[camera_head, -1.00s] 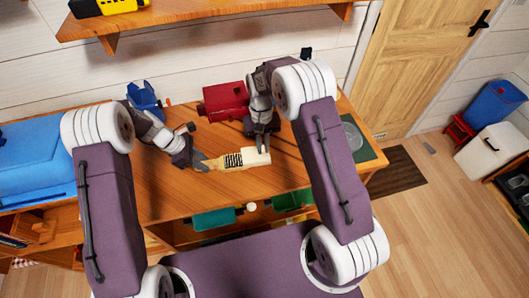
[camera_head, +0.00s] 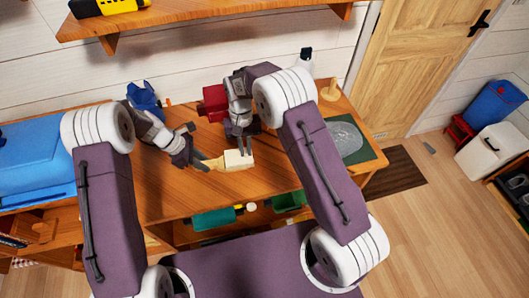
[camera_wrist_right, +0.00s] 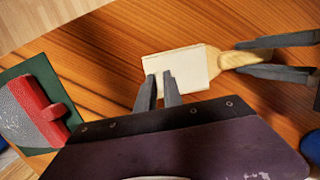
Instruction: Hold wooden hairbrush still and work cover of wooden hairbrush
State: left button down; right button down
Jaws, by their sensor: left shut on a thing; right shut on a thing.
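The wooden hairbrush (camera_head: 216,162) lies level just above or on the wooden table, its handle to the left. Its cream cover (camera_head: 239,160) sits over the brush head, and no bristles show. My left gripper (camera_head: 203,163) is shut on the handle. In the right wrist view, the left gripper's fingers (camera_wrist_right: 290,56) come in from the right around the handle (camera_wrist_right: 238,59). My right gripper (camera_head: 241,151) is shut on the cover's far edge. The right wrist view shows its fingertips (camera_wrist_right: 159,80) against the cover (camera_wrist_right: 182,69).
A green mat (camera_head: 375,151) with a grey oval piece lies at the table's right, partly behind my right arm. A red object (camera_head: 213,103), a blue object (camera_head: 144,97) and a wooden stand (camera_head: 331,92) stand at the back. A blue box (camera_head: 38,160) is at left.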

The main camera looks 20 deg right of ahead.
jog(key=c, duration=1.4)
grip_release()
jog(key=shift+a, duration=0.15)
jog(key=shift+c, duration=0.2)
jog(key=r, duration=0.4)
jog(key=w+r, duration=0.1)
jog(key=r, duration=0.1)
pick_arm(q)
jog(key=c, duration=1.1)
grip_release()
jog(key=v, duration=1.2)
